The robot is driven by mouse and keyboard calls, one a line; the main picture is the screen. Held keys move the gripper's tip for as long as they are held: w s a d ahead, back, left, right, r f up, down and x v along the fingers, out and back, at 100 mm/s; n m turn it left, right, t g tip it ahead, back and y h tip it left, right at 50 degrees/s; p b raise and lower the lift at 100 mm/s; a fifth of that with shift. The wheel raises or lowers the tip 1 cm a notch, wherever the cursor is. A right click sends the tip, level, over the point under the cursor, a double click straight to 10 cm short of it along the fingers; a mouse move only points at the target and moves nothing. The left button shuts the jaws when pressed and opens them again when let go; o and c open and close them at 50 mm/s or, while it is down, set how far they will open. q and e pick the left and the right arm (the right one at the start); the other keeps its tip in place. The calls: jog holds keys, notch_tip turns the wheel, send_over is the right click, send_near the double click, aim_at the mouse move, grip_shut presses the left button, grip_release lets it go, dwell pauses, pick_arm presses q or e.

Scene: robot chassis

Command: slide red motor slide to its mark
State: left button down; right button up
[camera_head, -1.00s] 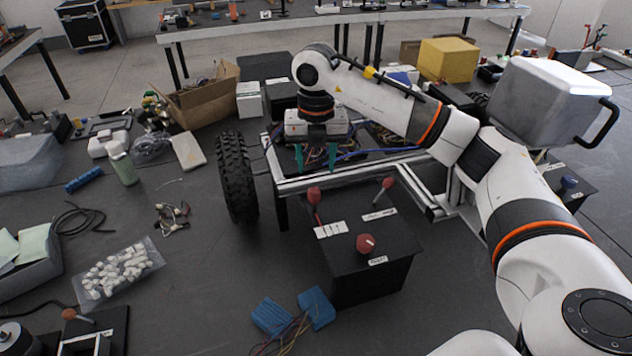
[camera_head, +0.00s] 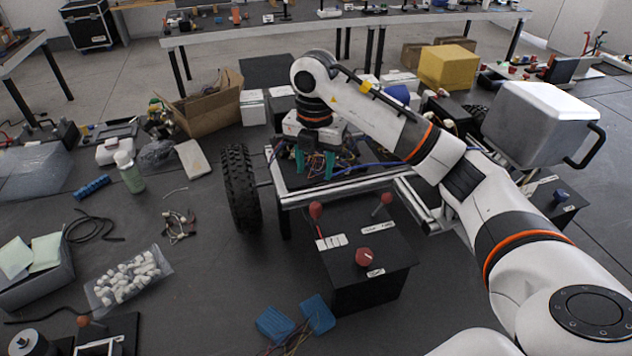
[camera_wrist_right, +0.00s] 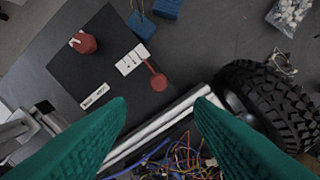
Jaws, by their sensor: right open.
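A black control box (camera_head: 345,275) stands in front of the chassis frame. On its top are a red ball-ended lever (camera_head: 316,211) beside a white marked label (camera_head: 331,242), a second red-tipped lever (camera_head: 386,198) and a round red knob (camera_head: 364,257). I cannot tell for sure which is the motor slide. My right gripper (camera_head: 314,164) is open and empty, pointing down over the chassis wiring, behind the box. In the right wrist view, its green fingers (camera_wrist_right: 160,120) frame the chassis rail, with the red ball lever (camera_wrist_right: 158,82) and label (camera_wrist_right: 132,60) beyond the tips. My left gripper is out of view.
The chassis rail (camera_head: 350,187) and loose wires lie under the right gripper. A black wheel (camera_head: 240,190) stands left of the box. Blue blocks (camera_head: 318,314) with wires lie in front of it. The floor between the wheel and the bag of white parts (camera_head: 128,277) is mostly clear.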

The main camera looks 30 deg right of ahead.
aim_at(316, 204)
jog(key=shift+m, duration=0.8)
notch_tip(316, 204, down, 11)
jog(key=p, duration=0.4)
jog(key=shift+s+p, duration=0.15)
jog(key=shift+p, duration=0.2)
jog(key=shift+f, duration=0.65)
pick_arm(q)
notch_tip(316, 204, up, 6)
